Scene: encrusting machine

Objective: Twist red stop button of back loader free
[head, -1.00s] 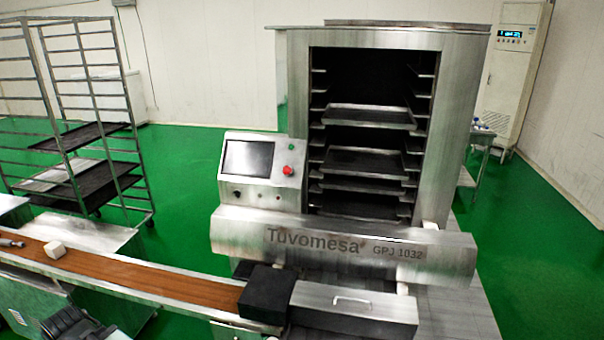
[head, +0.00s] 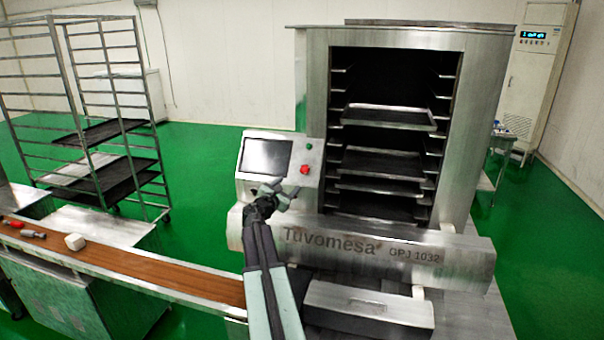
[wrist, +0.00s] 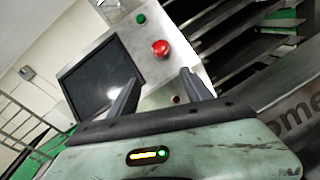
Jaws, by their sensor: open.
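The red stop button (head: 305,169) is a round red knob on the right side of the loader's control panel (head: 314,152), with a small green button (head: 309,146) above it. In the wrist view the red stop button (wrist: 160,47) stands out from the panel, beyond my fingertips and between their lines. My gripper (head: 278,187) is raised in front of the panel, just below and left of the red button. In the wrist view my gripper (wrist: 160,85) has its two fingers spread apart with nothing between them, apart from the button.
The loader's steel front cover (head: 465,258) lies below the panel. Trays (head: 385,118) sit in the open cabinet to the right. A dark screen (head: 265,156) fills the panel's left. A brown conveyor (head: 150,272) runs at lower left; a wheeled rack (head: 150,100) stands behind.

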